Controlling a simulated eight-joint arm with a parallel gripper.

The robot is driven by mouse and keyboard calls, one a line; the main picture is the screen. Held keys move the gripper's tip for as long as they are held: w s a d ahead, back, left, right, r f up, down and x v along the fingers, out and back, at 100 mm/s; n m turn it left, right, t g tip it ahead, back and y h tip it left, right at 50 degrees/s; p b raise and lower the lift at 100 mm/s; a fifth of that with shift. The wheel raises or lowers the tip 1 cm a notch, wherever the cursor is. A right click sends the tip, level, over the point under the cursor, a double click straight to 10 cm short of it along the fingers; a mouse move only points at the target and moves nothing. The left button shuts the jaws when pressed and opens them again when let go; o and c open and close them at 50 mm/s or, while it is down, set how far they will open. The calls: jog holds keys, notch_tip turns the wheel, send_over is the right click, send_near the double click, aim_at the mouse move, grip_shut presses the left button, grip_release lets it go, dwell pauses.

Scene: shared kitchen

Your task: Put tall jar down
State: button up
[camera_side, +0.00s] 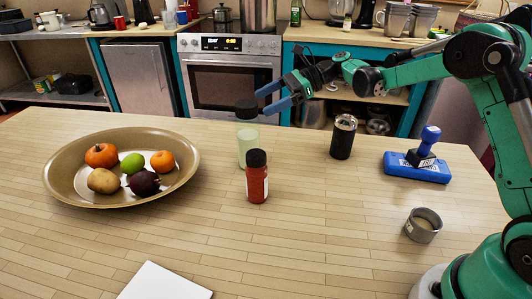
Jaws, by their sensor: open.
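The tall jar (248,143) is a pale, clear-sided jar with a dark lid. It stands upright on the wooden table, near the middle of the view. My gripper (262,101) is just right of the jar, at the height of its lid and upper part. Its two blue fingers point left toward the jar and are spread apart. I cannot tell whether a finger touches the jar. A shorter red bottle with a black cap (256,180) stands in front of the jar and hides part of its lower right side.
A wide bowl (60,181) of fruit stands left of the jar. A dark canister (342,140), a blue box (416,170) with a stamp on it, and a small grey cup (423,225) are to the right. White paper (165,282) lies in front. The front middle of the table (290,250) is clear.

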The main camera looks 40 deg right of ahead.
jog(key=v, duration=0.6)
jog(key=s+a+n+h, duration=0.5)
jog(key=s+n+h, duration=0.1)
jog(key=s+n, duration=0.25)
jog(key=s+f+n+t+h, duration=0.2)
jog(key=s+n+h, duration=0.4)
jog(key=n, duration=0.8)
jog(key=s+f, duration=0.1)
jog(key=s, duration=0.2)
jog(key=shift+s+d, duration=0.25)
